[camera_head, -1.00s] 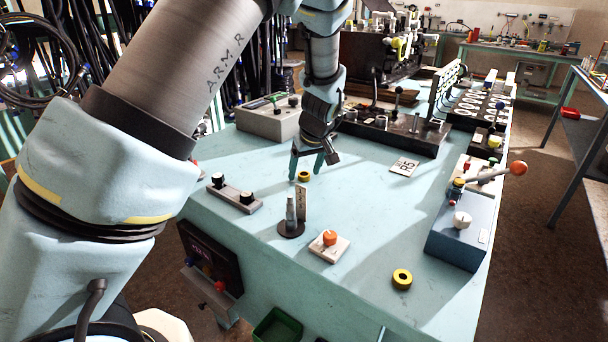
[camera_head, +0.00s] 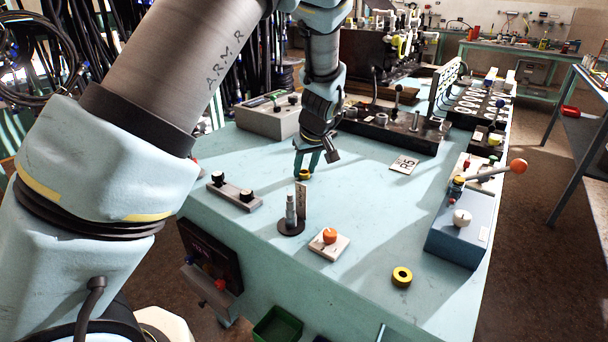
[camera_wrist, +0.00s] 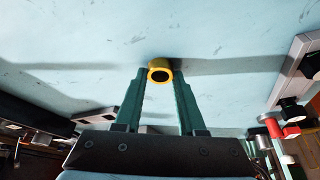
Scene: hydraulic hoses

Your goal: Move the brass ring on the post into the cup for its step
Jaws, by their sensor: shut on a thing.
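My gripper (camera_head: 306,172) reaches down to the teal bench top in the middle of the head view. It is shut on a small yellow ring (camera_head: 304,175) with a dark centre. A stepped grey metal post (camera_head: 290,212) stands upright on a round dark base, nearer the camera. I see no brass ring on it.
A small upright plate (camera_head: 301,200) stands behind the post. An orange knob on a pale base (camera_head: 329,243), a two-knob block (camera_head: 234,193) and a blue lever box (camera_head: 462,225) stand around. A white R5 card (camera_head: 404,166) lies flat. The bench between card and front ring is clear.

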